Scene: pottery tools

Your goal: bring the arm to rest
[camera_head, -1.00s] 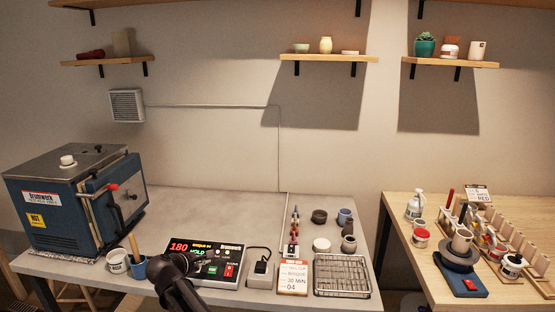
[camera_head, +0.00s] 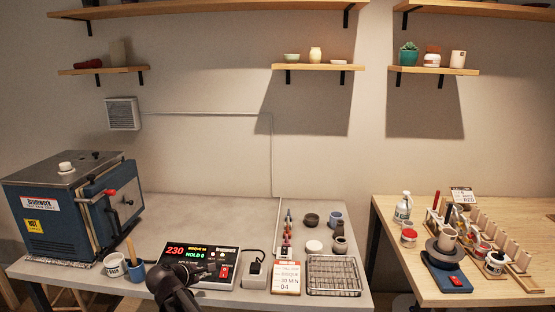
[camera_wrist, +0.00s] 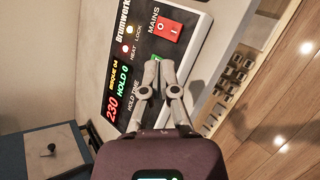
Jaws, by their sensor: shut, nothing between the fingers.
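My gripper (camera_head: 216,270) is in front of the controller panel in the head view, at the lower middle. In the wrist view my gripper (camera_wrist: 157,74) has its fingers together and holds nothing. The black controller (camera_head: 202,281) shows red 230 and green HOLD 0. It also fills the upper left of the wrist view (camera_wrist: 136,60), with a red MAINS switch (camera_wrist: 166,29) beyond the fingertips. Whether the fingertips touch the panel cannot be told.
A blue kiln (camera_head: 70,212) stands at left, beside a white jar (camera_head: 115,265) and a blue cup with a brush (camera_head: 135,272). A wire rack (camera_head: 333,275) and order card (camera_head: 286,278) lie at right. A wooden table (camera_head: 400,270) holds a blue wheel (camera_head: 447,279).

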